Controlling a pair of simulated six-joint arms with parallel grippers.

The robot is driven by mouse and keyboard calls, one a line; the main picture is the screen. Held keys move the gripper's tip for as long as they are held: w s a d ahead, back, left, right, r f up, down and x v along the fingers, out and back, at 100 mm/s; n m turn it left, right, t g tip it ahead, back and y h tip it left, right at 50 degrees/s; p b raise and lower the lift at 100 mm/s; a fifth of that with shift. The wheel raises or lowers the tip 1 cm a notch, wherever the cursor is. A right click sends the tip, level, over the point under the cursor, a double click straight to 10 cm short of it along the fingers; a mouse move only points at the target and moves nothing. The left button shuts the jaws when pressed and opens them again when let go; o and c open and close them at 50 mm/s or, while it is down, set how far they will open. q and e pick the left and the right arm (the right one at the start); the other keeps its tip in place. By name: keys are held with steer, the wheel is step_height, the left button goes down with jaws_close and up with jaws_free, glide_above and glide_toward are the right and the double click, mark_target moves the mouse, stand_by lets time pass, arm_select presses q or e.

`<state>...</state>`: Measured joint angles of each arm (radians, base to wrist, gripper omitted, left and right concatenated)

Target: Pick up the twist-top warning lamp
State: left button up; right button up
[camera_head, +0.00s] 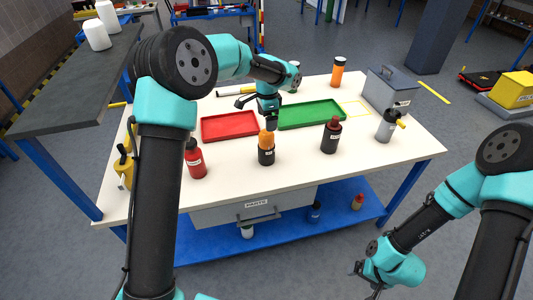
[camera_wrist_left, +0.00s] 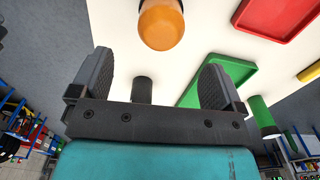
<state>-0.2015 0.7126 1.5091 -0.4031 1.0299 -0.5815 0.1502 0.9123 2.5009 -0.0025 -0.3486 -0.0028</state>
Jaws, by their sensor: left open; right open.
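The warning lamp (camera_head: 266,140), with an orange dome on a dark labelled base, stands upright on the white table in front of the trays. In the left wrist view its orange dome (camera_wrist_left: 161,24) is at the top, beyond the fingertips and apart from them; its base is mostly hidden. My left gripper (camera_head: 256,112) hangs just above and behind the lamp; its open fingers (camera_wrist_left: 155,72) hold nothing. My right gripper (camera_head: 366,282) is open and empty, low at the right, off the table's front edge.
A red tray (camera_head: 230,138) and a green tray (camera_head: 312,126) lie behind the lamp. A red bottle (camera_head: 195,160), a dark bottle (camera_head: 331,137) and a grey spray bottle (camera_head: 386,128) stand beside it. A grey toolbox (camera_head: 388,93) is at the back right.

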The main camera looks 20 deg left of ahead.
mark_target(266, 138)
arm_select(q)
step_height(266, 138, down, 5)
steer(key=shift+f, duration=0.1)
steer(key=shift+f, duration=0.1)
stand_by(0.3)
step_height(266, 138, down, 5)
steer(key=shift+a, duration=0.1)
stand_by(0.3)
steer(key=c, duration=1.6)
steer(key=shift+r, duration=0.2)
